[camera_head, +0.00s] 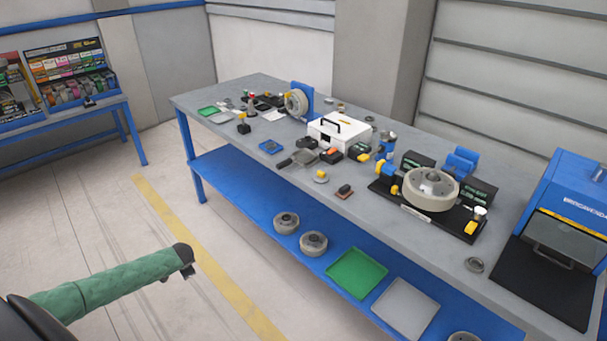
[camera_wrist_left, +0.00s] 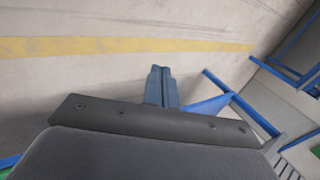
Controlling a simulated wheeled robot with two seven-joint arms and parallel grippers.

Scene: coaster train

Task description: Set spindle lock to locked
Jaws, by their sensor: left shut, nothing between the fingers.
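A black-based fixture (camera_head: 412,213) stands on the right part of the workbench. It carries a round grey wheel (camera_head: 432,190), a blue housing with yellow parts (camera_head: 385,170) at its left, and a yellow piece (camera_head: 471,227) at its right front corner. Which part is the spindle lock, and its setting, is too small to tell. My left gripper (camera_head: 188,270) is over the floor, in front of the bench and well apart from the fixture. In the left wrist view its fingers (camera_wrist_left: 160,75) are together and empty. My right gripper is not in view.
The grey workbench top (camera_head: 225,90) holds a white case (camera_head: 338,132) and several small tools. Its blue lower shelf (camera_head: 232,172) holds grey wheels and a green tray (camera_head: 356,273). A blue cabinet (camera_head: 577,195) stands at the right end. The floor around my left gripper is clear.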

